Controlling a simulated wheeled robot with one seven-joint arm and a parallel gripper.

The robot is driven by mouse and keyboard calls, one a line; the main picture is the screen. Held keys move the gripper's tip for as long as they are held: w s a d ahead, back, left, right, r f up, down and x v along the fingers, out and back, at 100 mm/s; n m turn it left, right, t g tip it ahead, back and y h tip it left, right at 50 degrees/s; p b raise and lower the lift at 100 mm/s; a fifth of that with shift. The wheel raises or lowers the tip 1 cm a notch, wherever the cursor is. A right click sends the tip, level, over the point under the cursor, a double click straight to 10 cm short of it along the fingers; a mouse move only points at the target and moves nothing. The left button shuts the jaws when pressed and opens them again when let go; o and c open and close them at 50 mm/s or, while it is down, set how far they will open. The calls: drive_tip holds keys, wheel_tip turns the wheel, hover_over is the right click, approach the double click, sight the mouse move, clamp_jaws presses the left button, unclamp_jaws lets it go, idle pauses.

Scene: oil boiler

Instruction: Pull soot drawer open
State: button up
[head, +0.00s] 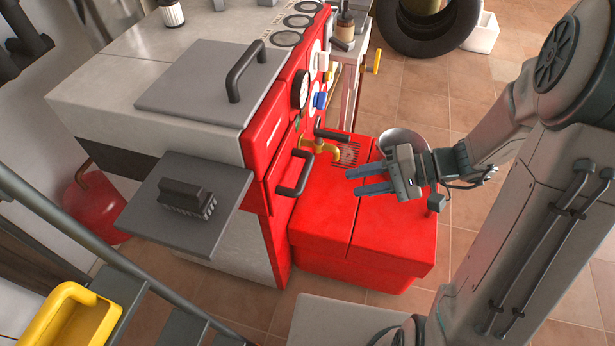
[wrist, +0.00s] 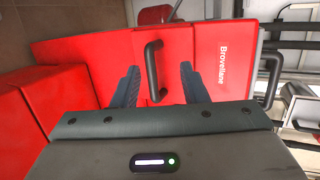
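The soot drawer seems to be the red front panel (head: 281,168) on the boiler's side, with a black bar handle (head: 297,174). It looks closed, roughly flush with the boiler. In the wrist view, the handle (wrist: 153,71) stands upright in the picture on a red panel (wrist: 178,55), between my two fingers as seen from there. My gripper (head: 352,182) is open and empty. In the head view its fingers point left at the handle, with a clear gap between fingertips and handle.
A low red casing (head: 375,225) lies beneath my gripper, beside the boiler. A brass tap (head: 318,147) sticks out close above the handle. A grey shelf (head: 160,225) carries a dark brush (head: 187,197). A tyre (head: 425,30) stands on the tiled floor at the back.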

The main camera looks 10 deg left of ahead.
sight(305, 174)
drive_tip(key=w+f+m+t+y+b, duration=0.1)
drive_tip(key=w+f+t+y+b, duration=0.2)
drive_tip(key=w+f, duration=0.25)
drive_tip(key=a+f, duration=0.1)
drive_tip(key=a, duration=0.3)
drive_tip(key=a+f, duration=0.1)
drive_tip(key=a, duration=0.4)
drive_tip(key=a+f, duration=0.1)
drive_tip(key=a, duration=0.3)
drive_tip(key=shift+w+a+f, duration=0.15)
drive_tip(key=shift+w+f, duration=0.1)
drive_tip(key=shift+w, duration=0.1)
clamp_jaws()
drive_tip(key=shift+b, duration=0.3)
